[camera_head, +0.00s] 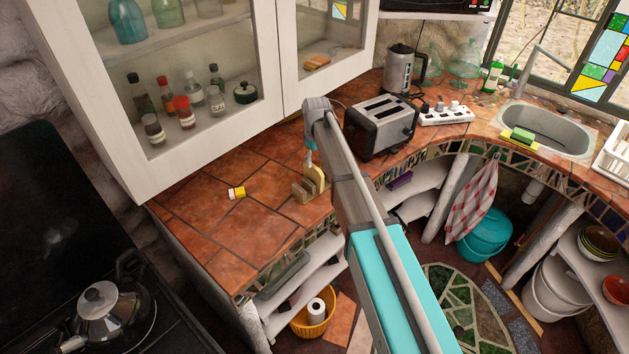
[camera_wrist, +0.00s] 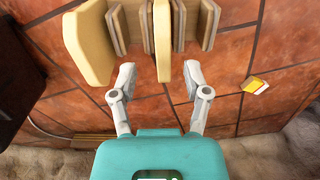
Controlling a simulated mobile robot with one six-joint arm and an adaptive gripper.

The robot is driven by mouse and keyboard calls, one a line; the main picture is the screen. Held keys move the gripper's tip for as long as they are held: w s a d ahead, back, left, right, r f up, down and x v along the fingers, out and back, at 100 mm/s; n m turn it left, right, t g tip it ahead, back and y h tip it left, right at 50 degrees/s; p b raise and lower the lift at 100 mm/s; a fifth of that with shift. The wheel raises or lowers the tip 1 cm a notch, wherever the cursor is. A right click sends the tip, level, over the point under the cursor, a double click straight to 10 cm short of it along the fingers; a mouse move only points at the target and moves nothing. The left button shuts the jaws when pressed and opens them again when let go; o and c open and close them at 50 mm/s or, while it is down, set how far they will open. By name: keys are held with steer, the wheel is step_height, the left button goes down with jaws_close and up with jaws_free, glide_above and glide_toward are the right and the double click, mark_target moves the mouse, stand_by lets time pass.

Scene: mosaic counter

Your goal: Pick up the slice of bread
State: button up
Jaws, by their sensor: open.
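A wooden rack (camera_wrist: 207,22) with upright slats stands on the tiled counter. A slice of bread (camera_wrist: 163,45) stands upright in its middle, seen edge-on in the wrist view; the slice also shows in the head view (camera_head: 319,178). My gripper (camera_wrist: 160,76) is open, its two fingertips apart on either side of the slice's near end, with gaps on both sides. A thicker pale yellow slab (camera_wrist: 88,42) stands at the rack's left in the wrist view; I cannot tell surely what it is. In the head view my arm hides part of the gripper.
A small yellow-and-white item (camera_head: 236,193) lies on the counter (camera_head: 225,220), also seen in the wrist view (camera_wrist: 255,85). A toaster (camera_head: 380,125) stands behind the rack to the right. A white cabinet (camera_head: 205,100) hangs above. Counter left of the rack is mostly clear.

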mark_target(314, 166)
steer(key=shift+f, duration=0.1)
stand_by(0.3)
steer(key=shift+s+a+f+b, duration=0.1)
steer(key=shift+a+f+b, duration=0.05)
steer(key=shift+f+b, duration=1.15)
steer(key=shift+a+f+b, duration=0.15)
steer(key=shift+f+b, duration=1.05)
steer(key=shift+b, duration=0.1)
steer(key=shift+c, duration=0.2)
steer(key=c, duration=0.8)
